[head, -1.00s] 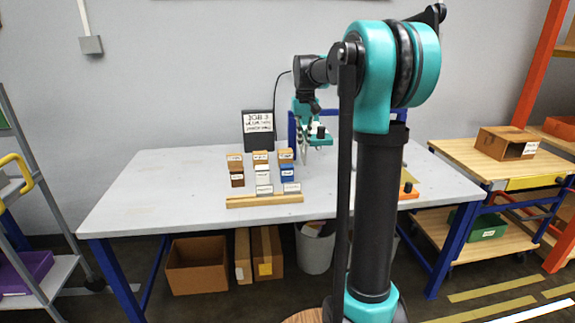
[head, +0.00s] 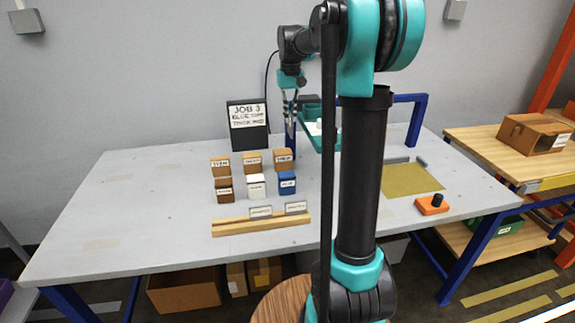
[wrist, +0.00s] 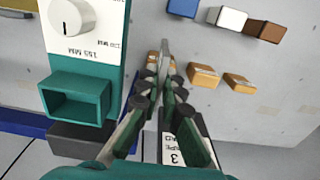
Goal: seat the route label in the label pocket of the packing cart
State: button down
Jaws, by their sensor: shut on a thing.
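My gripper (head: 290,130) is raised over the back of the worktable, at the left of the teal plotter (head: 312,113). In the wrist view its fingers (wrist: 165,78) are closed on a thin grey piece (wrist: 164,50), seen nearly edge-on; I cannot tell whether this is the route label. Two small grey labels (head: 261,212) (head: 296,208) stand in a wooden rail (head: 235,228) at the table front. At the right is a wooden-topped cart (head: 485,150) with a yellow strip (head: 555,181) on its edge; only part shows, and I cannot make out a pocket.
Blocks in two rows, among them blue (head: 287,183) and white (head: 256,185), stand behind the rail. A black job sign (head: 248,142) is at the back. An orange block with a black knob (head: 432,205) sits near a tan mat (head: 411,178). The table's left part is clear.

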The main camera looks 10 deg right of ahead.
notch_tip(320, 180, down, 19)
jog(key=shift+r, duration=0.15)
dwell(0.4)
jog(key=c, duration=1.7)
grip_release()
